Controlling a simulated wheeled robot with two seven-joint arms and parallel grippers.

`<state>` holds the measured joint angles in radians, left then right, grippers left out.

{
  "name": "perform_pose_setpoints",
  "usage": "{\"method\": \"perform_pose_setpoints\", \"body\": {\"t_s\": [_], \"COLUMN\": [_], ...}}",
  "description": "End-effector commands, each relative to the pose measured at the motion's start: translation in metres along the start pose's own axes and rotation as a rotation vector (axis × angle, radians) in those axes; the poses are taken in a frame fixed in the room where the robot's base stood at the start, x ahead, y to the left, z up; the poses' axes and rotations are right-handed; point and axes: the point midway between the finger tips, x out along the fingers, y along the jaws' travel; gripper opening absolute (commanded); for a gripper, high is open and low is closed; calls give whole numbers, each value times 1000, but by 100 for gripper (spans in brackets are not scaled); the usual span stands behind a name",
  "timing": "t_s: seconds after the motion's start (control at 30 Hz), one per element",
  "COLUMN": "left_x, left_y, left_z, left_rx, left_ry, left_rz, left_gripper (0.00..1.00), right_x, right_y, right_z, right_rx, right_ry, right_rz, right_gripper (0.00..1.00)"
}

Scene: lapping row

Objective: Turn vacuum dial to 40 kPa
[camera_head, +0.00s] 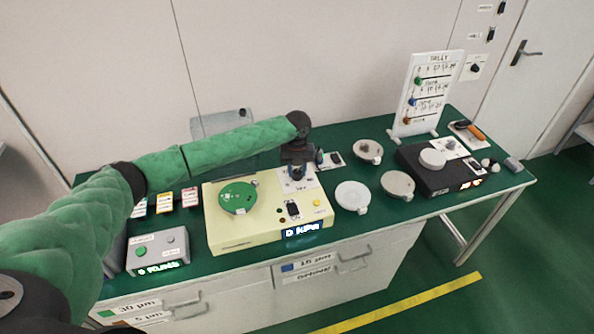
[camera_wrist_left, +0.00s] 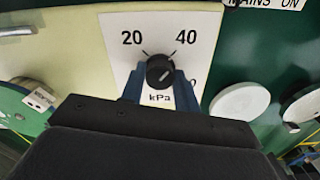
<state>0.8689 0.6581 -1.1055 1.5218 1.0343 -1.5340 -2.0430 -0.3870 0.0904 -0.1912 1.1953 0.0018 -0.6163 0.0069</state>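The vacuum dial (camera_wrist_left: 160,71) is a black round knob on a white plate marked 20, 40 and kPa; another number is partly hidden at lower right. The plate (camera_head: 310,181) sits at the back right of a cream machine (camera_head: 228,230), whose blue display (camera_head: 303,230) seems to read 0 kPa. My left gripper (camera_head: 297,172) is over the dial. In the left wrist view its blue fingers (camera_wrist_left: 159,82) stand apart on either side of the knob, with a narrow gap seeming to show. The knob's pointer is too small to read surely. My right gripper is out of view.
A green disc (camera_head: 238,197) lies on the cream machine, left of the dial. Pale round plates (camera_head: 352,196) and a black unit (camera_head: 432,179) stand to the right. A grey box (camera_head: 157,250) is at left. A tally board (camera_head: 425,92) stands behind.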

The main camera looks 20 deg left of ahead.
Motion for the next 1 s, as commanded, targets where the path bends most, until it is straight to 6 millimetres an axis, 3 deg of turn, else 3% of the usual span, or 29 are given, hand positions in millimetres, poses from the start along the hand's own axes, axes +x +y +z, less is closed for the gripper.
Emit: {"method": "perform_pose_setpoints", "body": {"t_s": [0.03,0.1,0.47,0.6,1.0], "left_x": [-3,-2,-4,-17,-69], "left_y": [0,0,0,0,0], "left_z": [2,1,0,1,1], "left_rx": [-2,-1,0,-1,-1], "left_ry": [-3,-2,0,-1,-1], "left_rz": [-2,-2,0,-2,-1], "left_gripper": [41,51,51,51,51], "right_x": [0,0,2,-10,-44], "right_y": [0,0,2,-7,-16], "right_z": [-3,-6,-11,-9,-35], "right_rx": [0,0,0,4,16], "right_ry": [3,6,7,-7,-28], "right_rz": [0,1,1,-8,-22], "right_gripper": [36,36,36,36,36]}}
